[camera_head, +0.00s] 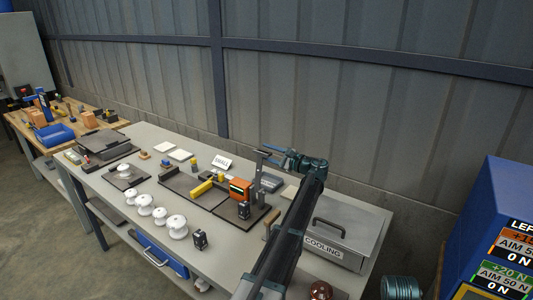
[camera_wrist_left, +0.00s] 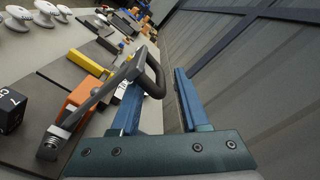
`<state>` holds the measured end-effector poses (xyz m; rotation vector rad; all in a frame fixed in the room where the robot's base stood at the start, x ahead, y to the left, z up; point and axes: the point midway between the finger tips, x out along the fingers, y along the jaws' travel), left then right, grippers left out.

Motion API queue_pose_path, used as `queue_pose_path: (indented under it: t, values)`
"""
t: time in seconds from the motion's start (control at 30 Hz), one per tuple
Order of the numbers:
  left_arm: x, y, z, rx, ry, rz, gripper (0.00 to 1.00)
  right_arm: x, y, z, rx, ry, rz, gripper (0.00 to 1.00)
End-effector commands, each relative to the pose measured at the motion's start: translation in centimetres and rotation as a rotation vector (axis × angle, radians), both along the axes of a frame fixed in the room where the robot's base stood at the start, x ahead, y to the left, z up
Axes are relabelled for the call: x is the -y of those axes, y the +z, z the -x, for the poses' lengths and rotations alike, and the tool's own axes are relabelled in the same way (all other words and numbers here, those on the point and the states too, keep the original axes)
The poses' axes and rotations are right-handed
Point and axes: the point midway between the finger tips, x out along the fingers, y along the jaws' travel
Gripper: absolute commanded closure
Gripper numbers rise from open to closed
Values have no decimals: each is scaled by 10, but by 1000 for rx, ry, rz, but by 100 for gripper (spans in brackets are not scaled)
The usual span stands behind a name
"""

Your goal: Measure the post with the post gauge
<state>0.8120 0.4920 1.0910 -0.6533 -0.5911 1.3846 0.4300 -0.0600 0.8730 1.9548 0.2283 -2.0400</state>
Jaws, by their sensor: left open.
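My left gripper (camera_head: 270,154) is open above the back of the grey bench, by the top of a grey upright fixture (camera_head: 257,182) with an orange block (camera_head: 239,188). In the left wrist view its blue fingers stand apart, and a dark loop handle (camera_wrist_left: 157,76) on a grey metal bar (camera_wrist_left: 100,97) shows in the gap between the fingertips. I cannot tell whether the fingers touch it. The orange block (camera_wrist_left: 78,103) is beside the bar. I cannot tell for certain which part is the post gauge or which thing is the post. My right gripper is not in view.
Several white spool insulators (camera_head: 177,226) line the bench's front. A yellow block (camera_head: 201,188) lies on the dark plate. A grey lidded box marked COOLING (camera_head: 341,235) is at the right. A ribbed wall (camera_head: 380,100) runs behind.

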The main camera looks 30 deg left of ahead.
Motion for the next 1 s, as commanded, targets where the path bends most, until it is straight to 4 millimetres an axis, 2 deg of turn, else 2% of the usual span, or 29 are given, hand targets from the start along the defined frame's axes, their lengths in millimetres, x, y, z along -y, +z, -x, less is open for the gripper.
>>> queue_pose_path:
  t: [0.33, 0.5, 0.6, 1.0]
  values:
    - [-3, 0, 0, 0, 0, 0, 55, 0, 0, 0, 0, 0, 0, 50]
    - [-3, 0, 0, 0, 0, 0, 86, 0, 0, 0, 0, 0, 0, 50]
    - [-3, 0, -1, 0, -1, -1, 100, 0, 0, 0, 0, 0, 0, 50]
    - [-3, 2, -3, -2, -4, -6, 100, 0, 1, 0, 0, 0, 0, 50]
